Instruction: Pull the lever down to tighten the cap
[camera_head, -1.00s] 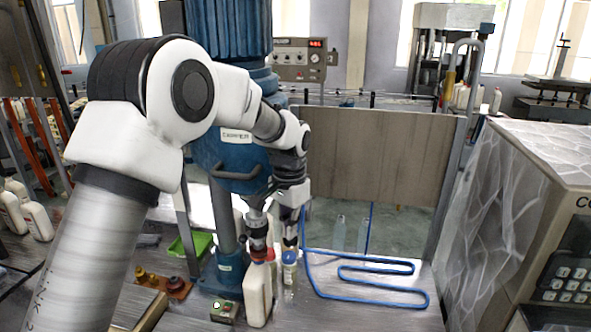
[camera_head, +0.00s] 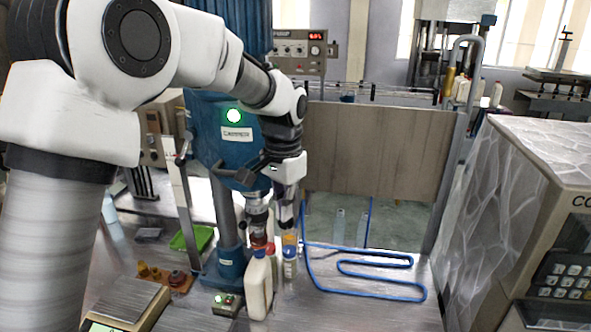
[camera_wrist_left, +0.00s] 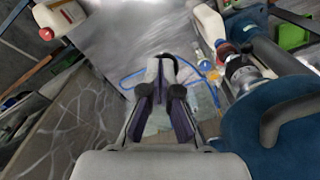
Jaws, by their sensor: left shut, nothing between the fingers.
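The blue capper (camera_head: 208,135) stands left of centre, with a green light lit on its front. Its dark lever handle (camera_head: 236,178) sticks out from the front; it also shows in the left wrist view (camera_wrist_left: 271,121). A white bottle (camera_head: 258,291) with a red cap (camera_head: 271,249) stands upright under the capping chuck (camera_head: 257,219). I cannot tell whether chuck and cap touch. My left gripper (camera_head: 288,224) is shut and empty, pointing down just right of the chuck. In the left wrist view its fingers (camera_wrist_left: 163,90) are beside the capper, apart from the handle. My right gripper is out of view.
A small blue-capped bottle (camera_head: 290,262) stands close below my left gripper. A control box (camera_head: 227,304) sits left of the white bottle. Blue tubing (camera_head: 375,291) lies to the right. A grey marbled machine (camera_head: 500,190) stands at far right.

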